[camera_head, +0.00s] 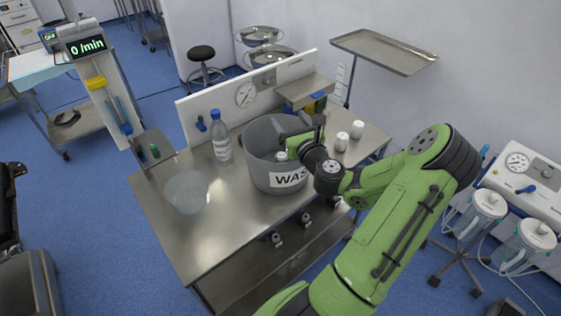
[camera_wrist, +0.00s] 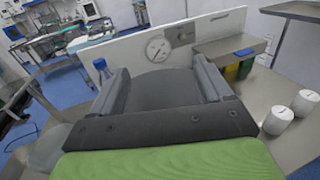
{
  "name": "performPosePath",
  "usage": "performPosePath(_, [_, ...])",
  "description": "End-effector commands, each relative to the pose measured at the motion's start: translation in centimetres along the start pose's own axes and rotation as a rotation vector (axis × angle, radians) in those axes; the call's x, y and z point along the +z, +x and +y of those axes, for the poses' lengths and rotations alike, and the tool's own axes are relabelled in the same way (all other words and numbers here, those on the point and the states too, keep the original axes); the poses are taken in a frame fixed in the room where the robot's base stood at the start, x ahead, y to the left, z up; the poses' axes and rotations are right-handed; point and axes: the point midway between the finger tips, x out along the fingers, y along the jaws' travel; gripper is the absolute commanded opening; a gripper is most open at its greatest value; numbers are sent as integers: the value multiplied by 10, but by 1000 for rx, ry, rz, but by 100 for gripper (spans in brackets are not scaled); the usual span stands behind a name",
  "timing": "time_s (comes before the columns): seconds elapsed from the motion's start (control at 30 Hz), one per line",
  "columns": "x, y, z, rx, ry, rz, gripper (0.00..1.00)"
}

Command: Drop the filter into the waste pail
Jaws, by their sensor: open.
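The waste pail (camera_head: 270,175) is a grey bucket with a white label, standing upright on the steel table. My gripper (camera_head: 287,143) is at the pail's mouth, over its inside, with its fingers apart. In the wrist view my gripper (camera_wrist: 160,78) shows two dark fingers spread wide, with the grey pail (camera_wrist: 163,92) between them and nothing held. A small white item (camera_head: 281,156) shows inside the pail beside my gripper; it looks like the filter, but is partly hidden. Two similar white cylinders (camera_head: 341,141) (camera_wrist: 277,120) stand on the table right of the pail.
A blue-capped bottle (camera_head: 221,138) and a clear round bowl (camera_head: 187,191) stand left of the pail. A white back panel with a gauge (camera_head: 245,94) and a small raised shelf (camera_head: 305,88) edge the table's far side. The table's front left (camera_head: 210,245) is clear.

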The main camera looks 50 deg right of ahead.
Motion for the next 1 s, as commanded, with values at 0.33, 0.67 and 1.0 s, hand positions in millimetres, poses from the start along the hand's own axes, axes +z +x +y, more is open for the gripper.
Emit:
performPosePath(0.33, [-8, -68, -2, -6, -10, -6, 78])
performPosePath(0.67, [-3, -89, -1, -2, -5, -3, 78])
performPosePath(1.0, [0, -90, 0, 1, 0, 0, 78])
